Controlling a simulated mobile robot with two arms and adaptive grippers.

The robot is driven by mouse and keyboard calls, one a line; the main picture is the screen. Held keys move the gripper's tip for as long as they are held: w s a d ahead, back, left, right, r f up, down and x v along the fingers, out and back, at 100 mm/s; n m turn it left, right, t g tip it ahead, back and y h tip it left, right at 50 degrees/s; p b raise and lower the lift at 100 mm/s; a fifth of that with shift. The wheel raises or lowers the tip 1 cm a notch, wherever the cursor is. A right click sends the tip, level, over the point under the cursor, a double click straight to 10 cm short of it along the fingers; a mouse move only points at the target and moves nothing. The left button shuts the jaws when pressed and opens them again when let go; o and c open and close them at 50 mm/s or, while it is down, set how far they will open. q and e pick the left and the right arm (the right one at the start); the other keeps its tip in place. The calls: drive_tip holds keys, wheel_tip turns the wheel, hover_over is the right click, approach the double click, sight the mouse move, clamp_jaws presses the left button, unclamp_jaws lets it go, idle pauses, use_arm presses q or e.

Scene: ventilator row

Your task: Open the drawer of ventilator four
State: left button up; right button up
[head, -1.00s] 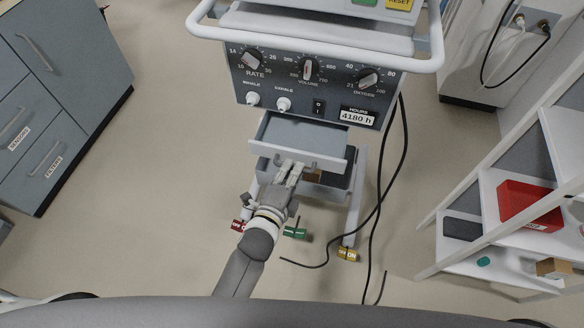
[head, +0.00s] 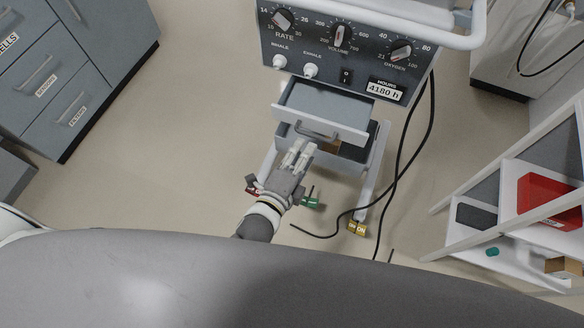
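The ventilator (head: 345,45) stands at top centre in the head view, with dials and a "4180 h" label; no ventilator number shows. Its grey drawer (head: 325,101) is pulled out below the panel, its hollow inside visible. My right gripper is not in view.
Black cables (head: 404,160) hang right of the ventilator to the floor. Red, green (head: 311,202) and yellow (head: 357,229) tags sit near its feet. Grey cabinets (head: 70,75) stand at left, a white shelf with a red bin (head: 546,200) at right.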

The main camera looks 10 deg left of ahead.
use_arm(q)
drive_tip(key=v, duration=0.6)
drive_tip(key=shift+w, duration=0.1)
idle(0.4)
drive_tip(key=s+a+f+n+g+y, duration=0.1)
drive_tip(key=s+a+f+n+g, duration=0.15)
drive_tip(key=f, duration=0.75)
drive_tip(key=s+a+f+n+g, duration=0.15)
drive_tip(key=s+f+n, duration=0.25)
drive_tip(key=f, duration=0.6)
drive_tip(key=s+a+f+n+g+y, duration=0.1)
drive_tip(key=s+a+f+n+g, duration=0.2)
drive_tip(key=f, duration=0.6)
drive_tip(key=s+a+f+n+g+y, duration=0.1)
drive_tip(key=s+a+f+n+g, duration=0.2)
drive_tip(key=s+f, duration=0.4)
drive_tip(key=s+a+f+n+g+y, duration=0.1)
drive_tip(key=s+a+f+n+g, duration=0.3)
drive_tip(key=s, duration=0.9)
drive_tip(key=a+f+n, duration=0.2)
drive_tip(key=a+f, duration=0.1)
drive_tip(key=shift+a+f, duration=0.25)
drive_tip(key=shift+f, duration=0.1)
